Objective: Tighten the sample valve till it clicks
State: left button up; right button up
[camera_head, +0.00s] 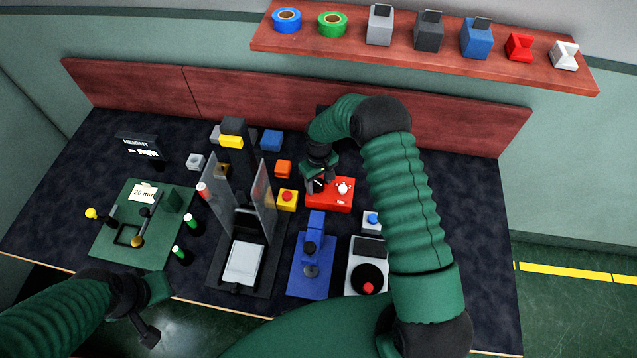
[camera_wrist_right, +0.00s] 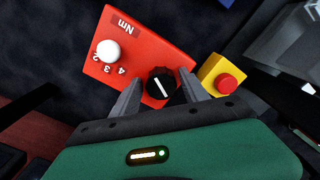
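A red box (camera_head: 340,195) stands near the middle of the table, with a white round knob (camera_head: 343,188) on top. In the right wrist view the red box (camera_wrist_right: 105,75) shows the white knob (camera_wrist_right: 109,51), printed numbers, "Nm" and a black knob (camera_wrist_right: 160,83) with a white pointer line. I cannot tell which of them is the sample valve. My right gripper (camera_wrist_right: 159,76) has one finger on each side of the black knob, close to it; whether they touch it is unclear. My right gripper (camera_head: 316,187) hides that part in the head view.
A yellow box with a red button (camera_head: 287,198) stands left of the red box. A blue press-like stand (camera_head: 311,265), a scale-like device (camera_head: 366,270), clear upright panels (camera_head: 240,190) and a green board (camera_head: 140,225) crowd the table. A shelf (camera_head: 420,50) runs behind.

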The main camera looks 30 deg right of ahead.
aim_at(318, 182)
jog(key=shift+o, duration=0.3)
notch_tip(318, 182, up, 17)
jog(key=b, duration=0.1)
jog(key=shift+f, duration=0.15)
dwell(0.3)
jog(key=f+b, duration=0.2)
jog(key=f, duration=0.3)
jog(key=f+b, duration=0.2)
jog(key=f, duration=0.3)
jog(key=f+b, duration=0.3)
jog(key=f, duration=0.3)
jog(key=shift+w+a, duration=0.1)
jog(key=shift+w, duration=0.15)
jog(key=shift+r, duration=0.1)
jog(key=shift+c, duration=0.3)
